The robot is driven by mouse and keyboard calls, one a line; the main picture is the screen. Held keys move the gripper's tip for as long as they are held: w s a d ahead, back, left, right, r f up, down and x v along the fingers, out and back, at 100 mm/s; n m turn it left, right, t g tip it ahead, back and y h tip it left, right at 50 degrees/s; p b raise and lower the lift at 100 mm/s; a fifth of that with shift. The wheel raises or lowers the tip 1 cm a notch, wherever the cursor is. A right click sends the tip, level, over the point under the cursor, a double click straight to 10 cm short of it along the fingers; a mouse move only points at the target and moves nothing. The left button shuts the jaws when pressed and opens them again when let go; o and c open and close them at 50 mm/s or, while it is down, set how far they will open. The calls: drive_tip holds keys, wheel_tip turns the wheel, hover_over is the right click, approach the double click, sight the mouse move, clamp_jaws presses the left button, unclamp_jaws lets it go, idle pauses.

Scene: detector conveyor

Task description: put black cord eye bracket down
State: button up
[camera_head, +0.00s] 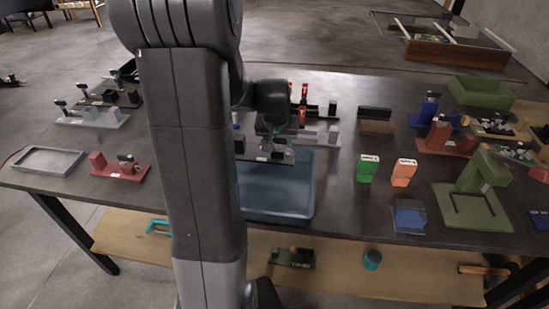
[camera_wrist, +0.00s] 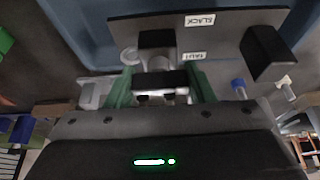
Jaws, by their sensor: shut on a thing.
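My gripper (camera_wrist: 160,88) is shut on the black cord eye bracket (camera_wrist: 222,40), its green fingers on either side of a dark part of it. I cannot tell whether the bracket touches anything. My arm hides its left part.
A green block (camera_head: 367,170) and an orange block (camera_head: 403,173) stand right of the tray. A green stand (camera_head: 470,205) is farther right. A red fixture (camera_head: 121,170) and an empty grey tray (camera_head: 48,160) are at left. Other fixtures stand close behind my gripper.

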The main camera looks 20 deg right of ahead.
sight(278, 149)
drive_tip(key=shift+f, duration=2.35)
drive_tip(key=shift+f, duration=0.1)
drive_tip(key=o, duration=1.3)
drive_tip(key=shift+s+a+r, duration=0.1)
drive_tip(key=shift+s+r, duration=0.05)
drive_tip(key=shift+r, duration=0.45)
drive_tip(key=v, duration=1.1)
